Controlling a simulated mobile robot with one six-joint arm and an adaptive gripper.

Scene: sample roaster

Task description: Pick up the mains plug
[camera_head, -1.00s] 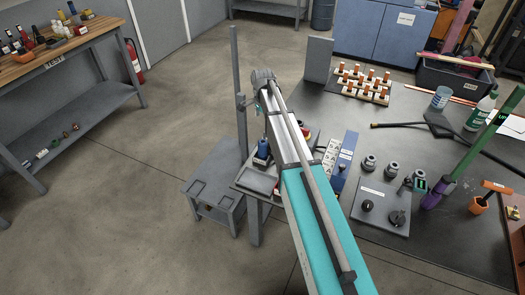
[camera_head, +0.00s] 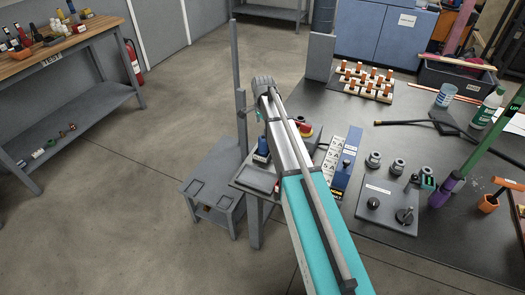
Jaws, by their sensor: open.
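I cannot pick out the mains plug for sure. A black cable (camera_head: 408,123) lies across the dark table (camera_head: 320,97), and no plug shows clearly on it. A socket panel (camera_head: 330,158) and a blue unit (camera_head: 347,160) lie near the table's left edge, just right of my arm. A red and yellowish object (camera_head: 305,130) shows partly beside my arm; I cannot tell what it is. My teal and grey arm reaches up from the bottom middle and hides the table edge behind it. My gripper is hidden beyond the arm's far end.
A grey control box (camera_head: 387,207) with knobs, several round dark fittings, a white-blue cup (camera_head: 445,95), a bottle (camera_head: 487,108) and a green and purple pole (camera_head: 475,150) crowd the right side. A rack of orange-topped pieces (camera_head: 367,82) stands behind.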

